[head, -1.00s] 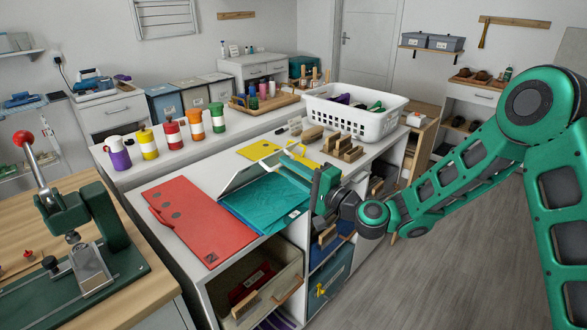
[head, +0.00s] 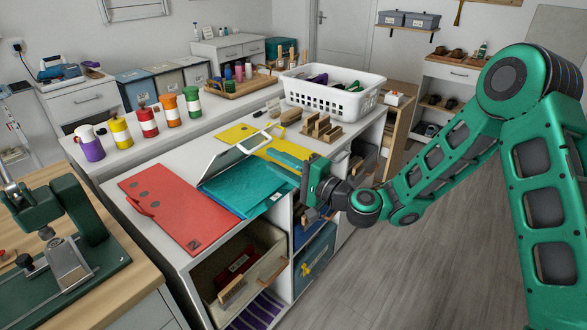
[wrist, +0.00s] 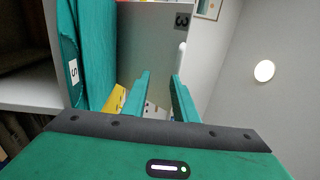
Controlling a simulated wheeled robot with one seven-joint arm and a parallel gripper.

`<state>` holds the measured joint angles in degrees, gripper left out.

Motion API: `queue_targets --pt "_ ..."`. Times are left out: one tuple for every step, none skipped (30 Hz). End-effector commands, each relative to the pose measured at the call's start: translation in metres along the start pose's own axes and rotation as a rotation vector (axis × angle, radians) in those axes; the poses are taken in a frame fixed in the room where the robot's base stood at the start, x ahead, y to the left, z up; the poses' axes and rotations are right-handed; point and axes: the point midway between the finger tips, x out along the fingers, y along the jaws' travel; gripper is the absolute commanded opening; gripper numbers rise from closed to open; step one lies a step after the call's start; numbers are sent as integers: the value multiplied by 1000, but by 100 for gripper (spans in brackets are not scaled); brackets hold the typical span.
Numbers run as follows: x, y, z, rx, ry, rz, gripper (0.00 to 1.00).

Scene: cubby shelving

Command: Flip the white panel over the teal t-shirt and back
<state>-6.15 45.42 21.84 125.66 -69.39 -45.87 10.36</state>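The white panel (head: 222,162) stands tilted up along the far left side of the teal t-shirt (head: 240,194) in the head view, with a pale handle at its far end. The t-shirt lies folded flat beside the red panel; its "S" label shows in the wrist view, where the t-shirt (wrist: 96,55) is at left. My gripper (head: 284,155) is at the right of the t-shirt, fingers pointing left. In the wrist view its two teal fingers (wrist: 160,76) are apart with nothing seen between them. A grey surface marked "3" and a white bar lie beyond the fingertips.
A red panel (head: 172,207) lies left of the t-shirt, and a yellow panel (head: 240,133) lies behind. A white basket (head: 330,95) and wooden blocks (head: 322,128) stand at the back of the counter. Cubbies with bins open below the front edge. The floor at right is clear.

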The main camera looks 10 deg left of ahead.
Motion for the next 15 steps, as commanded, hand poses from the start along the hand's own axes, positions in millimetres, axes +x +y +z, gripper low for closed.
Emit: queue_targets --pt "-10 0 -2 5 3 0 27" --pt "-16 0 -2 5 4 0 27" --pt "-24 -1 -2 5 3 -3 27" --pt "-29 -2 -2 5 3 -4 27" --pt "-35 -2 -1 5 2 -4 27" --pt "-42 -2 -2 6 3 -5 27" --pt "-46 -3 -2 5 3 -7 27" --pt "-51 -3 -1 5 2 -7 27" --pt "-56 -3 -1 6 2 -8 27" --pt "-60 -3 -1 4 2 -8 27" --pt "-64 -3 -2 5 2 -8 27" --pt "-67 -4 -2 4 3 -9 27" --pt "-70 -4 -2 4 2 -10 27" --pt "-72 -4 -2 4 1 -10 27" --pt "-73 -4 -1 3 1 -11 27"
